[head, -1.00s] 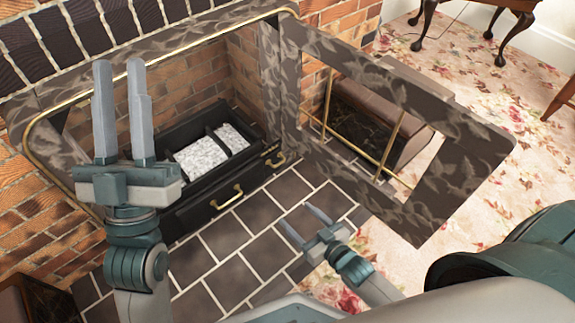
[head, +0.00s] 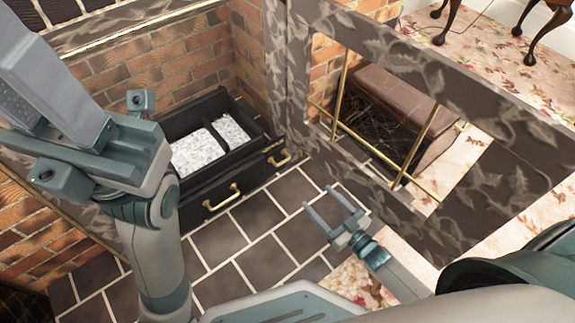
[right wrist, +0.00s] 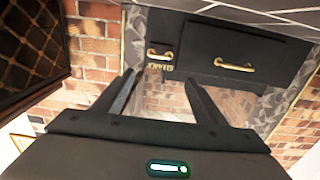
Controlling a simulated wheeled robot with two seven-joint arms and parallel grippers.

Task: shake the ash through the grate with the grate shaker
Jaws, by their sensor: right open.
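The black grate box (head: 178,120) sits in the open fireplace, with grey-white ash (head: 196,152) lying in its sections. A long brass handle (head: 222,197) is on its front. A smaller brass handle (head: 279,158) is at its right end; it also shows in the right wrist view (right wrist: 159,54). I cannot tell for sure which piece is the grate shaker. My right gripper (head: 320,205) is open and empty, apart from both handles, in front of the smaller one and to its right. My left gripper (head: 50,80) is large at the left, its fingertips not clearly shown.
Dark floor tiles (head: 258,214) in front of the grate are clear.

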